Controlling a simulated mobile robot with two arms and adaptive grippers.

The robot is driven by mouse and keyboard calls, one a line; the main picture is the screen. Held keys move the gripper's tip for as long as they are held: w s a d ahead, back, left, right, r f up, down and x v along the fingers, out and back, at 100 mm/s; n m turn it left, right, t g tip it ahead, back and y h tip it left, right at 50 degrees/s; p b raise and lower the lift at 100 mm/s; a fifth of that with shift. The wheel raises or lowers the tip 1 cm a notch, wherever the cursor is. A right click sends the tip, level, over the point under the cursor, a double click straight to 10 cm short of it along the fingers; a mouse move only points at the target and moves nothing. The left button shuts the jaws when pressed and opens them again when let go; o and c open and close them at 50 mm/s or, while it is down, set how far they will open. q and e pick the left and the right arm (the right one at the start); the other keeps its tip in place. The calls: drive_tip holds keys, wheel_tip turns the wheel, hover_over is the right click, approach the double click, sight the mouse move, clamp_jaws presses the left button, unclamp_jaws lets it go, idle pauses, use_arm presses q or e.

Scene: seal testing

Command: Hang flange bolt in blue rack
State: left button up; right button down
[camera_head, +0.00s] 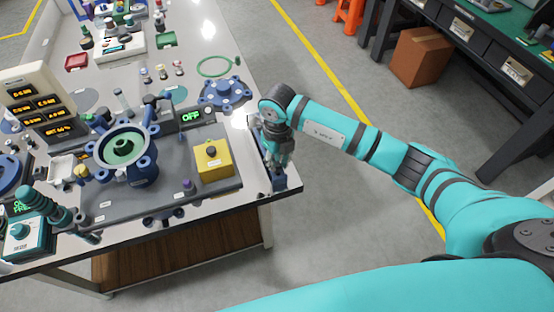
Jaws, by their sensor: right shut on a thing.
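My right gripper (279,163) points down at the right front corner of the grey bench. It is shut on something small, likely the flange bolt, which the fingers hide. A dark blue piece, which looks like the blue rack (280,183), stands at the bench edge directly under and beside the fingertips. I cannot tell whether the held thing touches it. My left gripper is not in view.
A blue flanged vessel (128,150) with a green centre stands on a grey plate. Near my right gripper are a yellow box (213,160), a dark unit reading OFF (190,117) and a blue flange (226,93).

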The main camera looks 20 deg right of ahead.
drive_tip(key=shift+f+b, duration=0.75)
drive_tip(key=shift+f, duration=0.1)
idle(0.9)
drive_tip(key=c, duration=1.2)
unclamp_jaws()
drive_tip(key=shift+o, duration=0.2)
drive_tip(key=shift+r, duration=0.1)
wheel_tip(320, 180, up, 9)
drive_tip(key=p, duration=0.6)
